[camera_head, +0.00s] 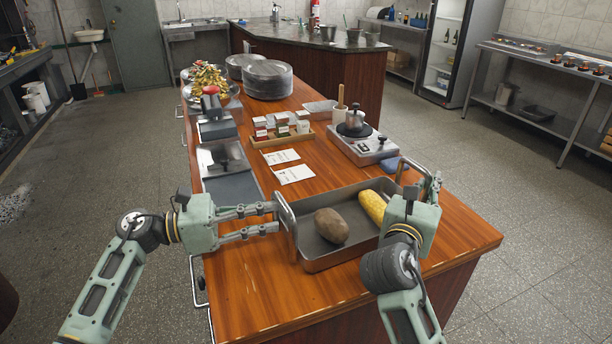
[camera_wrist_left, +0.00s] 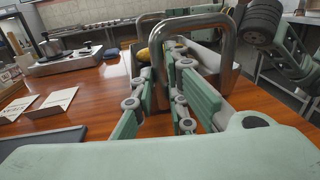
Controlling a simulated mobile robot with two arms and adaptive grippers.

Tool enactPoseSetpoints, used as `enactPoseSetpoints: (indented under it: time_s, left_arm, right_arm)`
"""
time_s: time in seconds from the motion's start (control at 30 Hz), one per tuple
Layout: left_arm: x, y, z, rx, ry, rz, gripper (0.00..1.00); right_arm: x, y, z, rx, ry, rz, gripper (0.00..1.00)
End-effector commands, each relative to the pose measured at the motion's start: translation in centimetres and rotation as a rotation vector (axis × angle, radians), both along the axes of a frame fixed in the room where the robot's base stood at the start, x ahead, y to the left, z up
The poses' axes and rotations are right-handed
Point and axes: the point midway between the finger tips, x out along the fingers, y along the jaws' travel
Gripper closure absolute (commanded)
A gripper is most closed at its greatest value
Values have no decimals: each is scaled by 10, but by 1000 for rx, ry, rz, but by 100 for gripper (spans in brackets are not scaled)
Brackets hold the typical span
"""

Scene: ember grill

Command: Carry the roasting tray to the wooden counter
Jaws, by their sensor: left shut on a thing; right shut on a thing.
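The grey metal roasting tray (camera_head: 324,262) is at the near end of the wooden counter (camera_head: 262,284), on or just above its top; I cannot tell which. A brown potato (camera_head: 331,226) and a yellow corn cob (camera_head: 373,206) lie in it. My left gripper (camera_head: 283,216) is shut on the tray's left handle, a tall metal loop that also shows in the left wrist view (camera_wrist_left: 222,22). My right gripper (camera_head: 432,186) is at the tray's right handle (camera_head: 437,180) and shut on it; its wrist hides part of the tray's right side.
A hot plate with a pot (camera_head: 354,126) stands behind the tray. White cards (camera_head: 294,174), a spice rack (camera_head: 283,138) and a dark board (camera_head: 232,186) lie further left. Stacked round lids (camera_head: 268,78) are at the back. Open floor (camera_head: 540,220) lies to the right.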

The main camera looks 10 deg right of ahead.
Motion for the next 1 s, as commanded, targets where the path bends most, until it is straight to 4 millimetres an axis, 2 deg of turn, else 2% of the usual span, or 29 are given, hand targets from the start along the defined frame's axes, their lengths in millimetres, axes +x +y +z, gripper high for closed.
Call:
enactPoseSetpoints:
  time_s: [0.1,0.13,0.33,0.6,0.73,0.87,1.0]
  left_arm:
    - [1,2,-11,-1,6,5,100]
    - [1,2,-10,2,8,5,86]
    - [1,1,-8,2,4,3,69]
    - [0,1,-7,1,2,1,69]
    - [0,8,-7,2,2,2,69]
    - [-2,28,-7,4,1,4,69]
    - [-5,59,-8,4,2,5,69]
  right_arm:
    - [-1,-3,-5,2,-13,-8,100]
    - [-1,-3,-5,4,-10,-8,86]
    - [-1,-2,-5,2,-5,-5,69]
    - [0,-1,-6,1,-2,-2,69]
    - [0,0,-6,1,-2,-1,69]
    - [0,0,-6,1,-1,-1,69]
    - [0,0,-6,1,-1,0,69]
